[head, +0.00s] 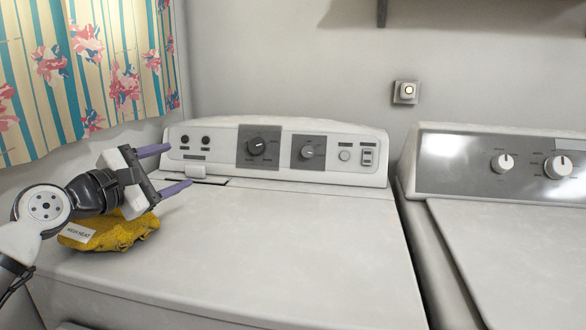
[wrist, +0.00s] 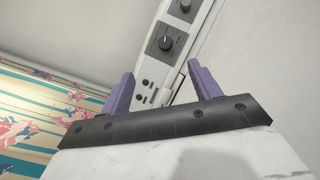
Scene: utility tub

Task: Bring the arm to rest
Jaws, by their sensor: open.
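My gripper (head: 172,168) is open and empty at the left, with its two purple fingers apart and pointing right. It is in the air above the left part of the white washer-like machine (head: 290,235), in front of its control panel. In the wrist view my gripper (wrist: 160,90) also shows open, with the control panel (wrist: 165,60) beyond the fingers and nothing between them. A yellow cloth-like bundle (head: 122,232) with a white label lies on the machine's top, below my gripper in the head view. My arm comes in from the left edge.
A second machine (head: 510,240) with a grey panel stands at the right, past a narrow gap. A striped floral curtain (head: 85,75) hangs at the upper left. The left machine's top is clear in the middle and right.

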